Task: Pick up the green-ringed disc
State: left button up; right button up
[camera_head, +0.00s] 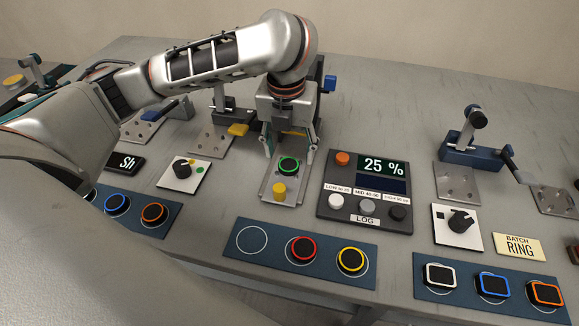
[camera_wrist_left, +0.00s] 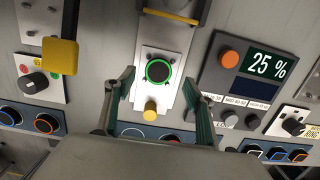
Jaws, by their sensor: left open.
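The green-ringed disc (camera_head: 289,165), black with a bright green rim, lies on a light metal plate (camera_head: 298,193) behind a yellow knob (camera_head: 279,187). In the left wrist view the disc (camera_wrist_left: 158,70) sits in the gap between the finger lines. My left gripper (camera_head: 289,150) is open and points down over the plate, one finger to each side of the disc. In the wrist view the fingers (camera_wrist_left: 158,88) show clear space between them and the disc. The height left above the disc is hard to tell. My right gripper is in neither view.
A blue mat (camera_head: 270,259) in front has an empty circle (camera_head: 252,240), a red-ringed disc (camera_head: 301,249) and a yellow-ringed disc (camera_head: 351,259). A dark panel (camera_head: 325,195) reading 25 % stands right of the plate. Lever clamps (camera_head: 470,152) stand behind.

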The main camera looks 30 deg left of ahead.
aim_at(289, 164)
pick_arm(q)
notch_tip(289, 164, down, 3)
jog(key=shift+s+a+b, duration=0.1)
jog(key=shift+b, duration=0.35)
jog(key=shift+f, duration=0.4)
jog(key=shift+w, duration=0.2)
jog(key=shift+r, duration=0.1)
jog(key=c, duration=1.2)
jog(key=shift+o, duration=0.2)
